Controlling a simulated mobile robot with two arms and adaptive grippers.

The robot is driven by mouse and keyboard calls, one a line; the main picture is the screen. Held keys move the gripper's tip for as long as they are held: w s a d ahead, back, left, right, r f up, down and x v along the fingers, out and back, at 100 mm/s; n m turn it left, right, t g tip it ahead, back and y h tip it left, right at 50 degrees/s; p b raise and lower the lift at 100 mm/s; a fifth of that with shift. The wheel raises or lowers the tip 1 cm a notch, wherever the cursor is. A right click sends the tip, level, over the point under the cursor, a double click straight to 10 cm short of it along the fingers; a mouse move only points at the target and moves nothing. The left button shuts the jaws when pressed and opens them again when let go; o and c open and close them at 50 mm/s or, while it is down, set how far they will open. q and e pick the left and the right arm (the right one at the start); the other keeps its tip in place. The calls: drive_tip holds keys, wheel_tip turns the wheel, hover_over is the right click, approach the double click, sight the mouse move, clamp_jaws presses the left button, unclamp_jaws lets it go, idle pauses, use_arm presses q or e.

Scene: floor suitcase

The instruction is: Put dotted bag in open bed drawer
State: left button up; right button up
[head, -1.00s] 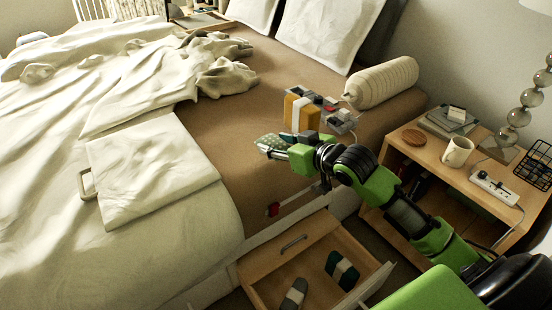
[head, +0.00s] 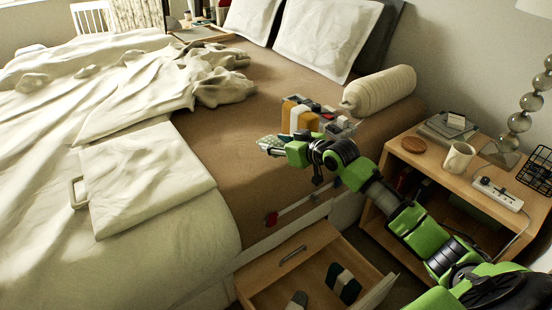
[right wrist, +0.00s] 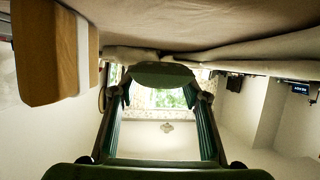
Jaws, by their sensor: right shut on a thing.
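The dotted bag (head: 268,141) is a small green patterned piece at the tip of my right gripper (head: 280,149), seen in the head view above the brown mattress (head: 225,170). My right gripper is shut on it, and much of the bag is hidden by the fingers. In the right wrist view my gripper's fingers (right wrist: 160,80) meet, but I cannot clearly make out the bag there. The open bed drawer (head: 262,283) is pulled out below and nearer than the gripper, with dark and grey banded rolls inside. My left gripper is not in view.
A yellow and white box (head: 293,113) and grey items stand on the mattress just behind the gripper. A bolster (head: 380,90) lies at the bed's right edge. A nightstand (head: 440,172) with a mug (head: 458,158) and power strip (head: 498,193) stands right. The drawer's left part is free.

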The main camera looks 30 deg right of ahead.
drive_tip(key=shift+w+d+f+b, duration=0.25)
drive_tip(key=shift+w+f, duration=0.2)
drive_tip(key=shift+f, duration=0.15)
drive_tip(key=shift+w+d+f+b, duration=0.15)
drive_tip(key=shift+w+d+f, duration=0.1)
drive_tip(key=shift+w+f, duration=0.25)
drive_tip(key=shift+w+d+f, duration=0.2)
drive_tip(key=shift+w+f, duration=0.1)
drive_tip(key=shift+f, duration=0.35)
drive_tip(key=shift+w+d+f+b, duration=0.1)
drive_tip(key=shift+w+f+b, duration=0.05)
drive_tip(key=shift+f+b, duration=0.35)
drive_tip(key=shift+w+d+f+b, duration=0.15)
drive_tip(key=shift+f+b, duration=0.1)
drive_tip(key=shift+f, duration=0.3)
drive_tip(key=shift+a+f, duration=0.1)
drive_tip(key=shift+f, duration=0.45)
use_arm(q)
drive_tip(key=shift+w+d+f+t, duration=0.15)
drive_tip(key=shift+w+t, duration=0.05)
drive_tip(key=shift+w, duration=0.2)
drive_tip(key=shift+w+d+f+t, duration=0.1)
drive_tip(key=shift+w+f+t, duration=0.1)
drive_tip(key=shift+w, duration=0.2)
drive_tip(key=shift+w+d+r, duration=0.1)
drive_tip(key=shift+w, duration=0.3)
use_arm(e)
drive_tip(key=shift+f, duration=0.15)
